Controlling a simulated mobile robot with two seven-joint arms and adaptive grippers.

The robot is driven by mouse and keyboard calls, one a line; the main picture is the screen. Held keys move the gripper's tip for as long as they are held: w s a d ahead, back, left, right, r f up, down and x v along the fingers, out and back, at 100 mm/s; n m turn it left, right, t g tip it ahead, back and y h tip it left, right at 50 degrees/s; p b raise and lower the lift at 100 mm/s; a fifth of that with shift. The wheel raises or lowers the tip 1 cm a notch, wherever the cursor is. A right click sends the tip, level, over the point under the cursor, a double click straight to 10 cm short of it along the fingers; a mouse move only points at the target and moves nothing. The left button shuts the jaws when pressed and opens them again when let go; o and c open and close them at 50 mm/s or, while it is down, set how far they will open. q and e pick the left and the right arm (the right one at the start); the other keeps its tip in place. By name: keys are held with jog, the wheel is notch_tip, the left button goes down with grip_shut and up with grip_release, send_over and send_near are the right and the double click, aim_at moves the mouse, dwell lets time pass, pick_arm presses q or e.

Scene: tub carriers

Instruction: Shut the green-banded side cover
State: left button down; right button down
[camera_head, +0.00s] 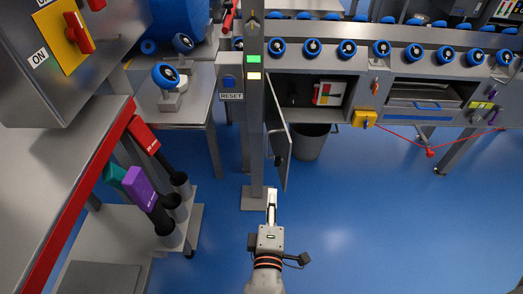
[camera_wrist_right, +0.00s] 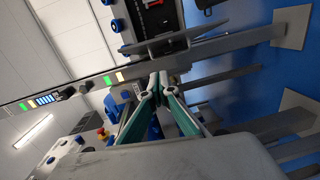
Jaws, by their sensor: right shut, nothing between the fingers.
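A grey side cover (camera_head: 282,142) stands open at the left end of the conveyor's housing, swung out toward me and seen nearly edge-on. I cannot make out a green band on it. Behind it the open compartment (camera_head: 306,92) is dark, with a pale box inside. My right gripper (camera_head: 271,196) is shut and empty, pointing forward, just below and nearer than the cover's lower edge in the head view. I cannot tell whether they touch. The closed fingers also show in the right wrist view (camera_wrist_right: 158,82). My left gripper is not in view.
A grey post (camera_head: 255,120) with green and yellow lamps and a reset box (camera_head: 231,82) stands left of the cover. A dark bin (camera_head: 310,142) stands behind it. A red cord (camera_head: 400,138) hangs at right. A cart (camera_head: 190,215) holds colored-handled tools. Blue floor at right is clear.

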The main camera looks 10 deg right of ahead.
jog(key=w+d+r+t, duration=0.1)
jog(key=w+d+r, duration=0.1)
jog(key=w+d, duration=0.4)
jog(key=w, duration=0.4)
jog(key=shift+w+n, duration=0.2)
jog(key=shift+n, duration=0.1)
jog(key=shift+d, duration=0.1)
